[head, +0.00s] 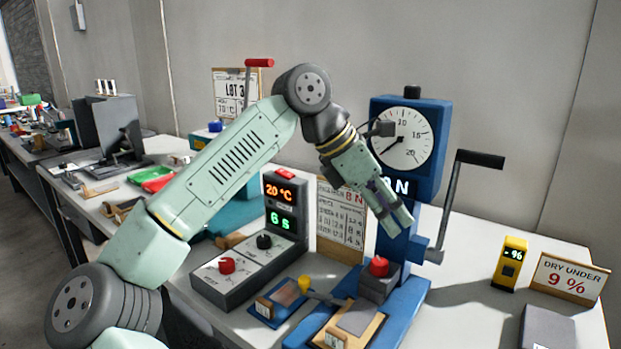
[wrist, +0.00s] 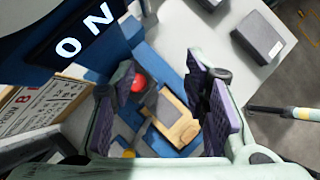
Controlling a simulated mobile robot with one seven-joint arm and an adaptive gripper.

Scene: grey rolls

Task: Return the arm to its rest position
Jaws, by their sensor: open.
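My arm is pale green with dark grey joints and arches over the table in the head view. My gripper (head: 392,205) hangs in front of the blue gauge stand, pointing down and to the right. In the wrist view my gripper (wrist: 165,112) shows two purple-padded fingers spread wide apart. Nothing is between the pads. Below and beyond them lie the stand's blue base, a wooden block with a grey plate (wrist: 174,115) and a red knob (wrist: 138,83).
The blue stand carries a round dial (head: 406,138) and a black-handled crank (head: 480,158). A control box (head: 250,262) with displays stands left. A yellow meter (head: 510,263), a sign (head: 570,279) and a grey box (head: 547,328) stand right. White table shows between stand and meter.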

